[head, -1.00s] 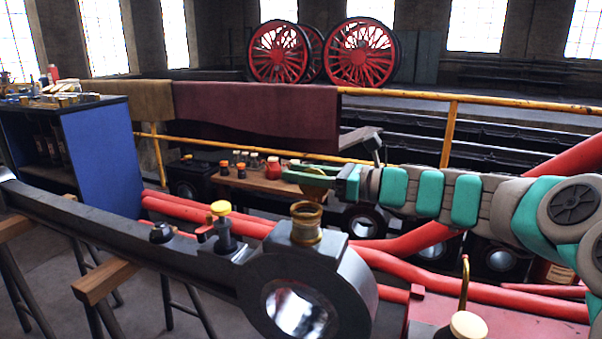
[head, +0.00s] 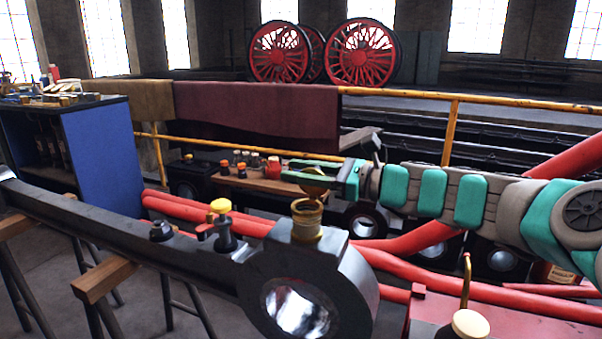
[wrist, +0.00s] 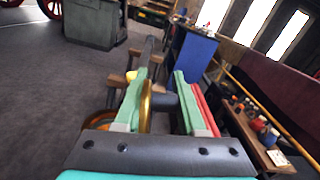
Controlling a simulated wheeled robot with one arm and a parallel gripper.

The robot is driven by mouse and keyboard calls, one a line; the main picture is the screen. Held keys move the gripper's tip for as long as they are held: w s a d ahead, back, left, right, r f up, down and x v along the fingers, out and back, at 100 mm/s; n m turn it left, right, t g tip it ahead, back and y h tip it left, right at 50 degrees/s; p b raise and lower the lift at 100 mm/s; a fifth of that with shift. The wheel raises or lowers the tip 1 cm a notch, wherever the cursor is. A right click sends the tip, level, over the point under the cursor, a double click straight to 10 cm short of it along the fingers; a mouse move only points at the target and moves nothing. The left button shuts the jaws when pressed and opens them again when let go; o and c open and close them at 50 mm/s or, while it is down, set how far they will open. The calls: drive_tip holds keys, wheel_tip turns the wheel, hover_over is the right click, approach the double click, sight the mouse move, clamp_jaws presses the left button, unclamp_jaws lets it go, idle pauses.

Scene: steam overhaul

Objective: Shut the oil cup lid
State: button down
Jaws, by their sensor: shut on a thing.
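The brass oil cup (head: 306,222) stands upright on top of the big end of a dark steel rod. Its round brass lid (head: 315,190) is just above the cup's mouth and looks tilted, not flat on the rim. My gripper (head: 308,170) reaches in from the right above the cup, its green fingers on the lid. In the wrist view, the lid (wrist: 146,106) shows edge-on as a thin gold disc between the fingers, close to the left one. Whether it touches the cup rim cannot be told.
A yellow-capped fitting (head: 222,222) and a dark plug (head: 161,230) stand on the rod (head: 110,228), left of the cup. Behind is a wooden bench (head: 250,184) with several small bottles. Red pipes (head: 430,280) run below my arm. A blue cabinet (head: 103,160) stands at left.

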drive_tip(key=s+n+b, duration=0.1)
drive_tip(key=n+b, duration=0.1)
drive_tip(key=n, duration=0.1)
drive_tip(key=s+a+f+n+b, duration=0.1)
drive_tip(key=n+b, duration=0.1)
drive_tip(key=n, duration=0.1)
drive_tip(key=s+n+b, duration=0.1)
drive_tip(key=n+b, duration=0.1)
drive_tip(key=n, duration=0.2)
drive_tip(key=shift+s+a+f+b, duration=0.15)
drive_tip(key=shift+s+a+b, duration=0.1)
drive_tip(key=shift+s+b, duration=0.05)
idle(0.6)
drive_tip(key=c, duration=0.6)
unclamp_jaws()
drive_tip(key=shift+c, duration=0.2)
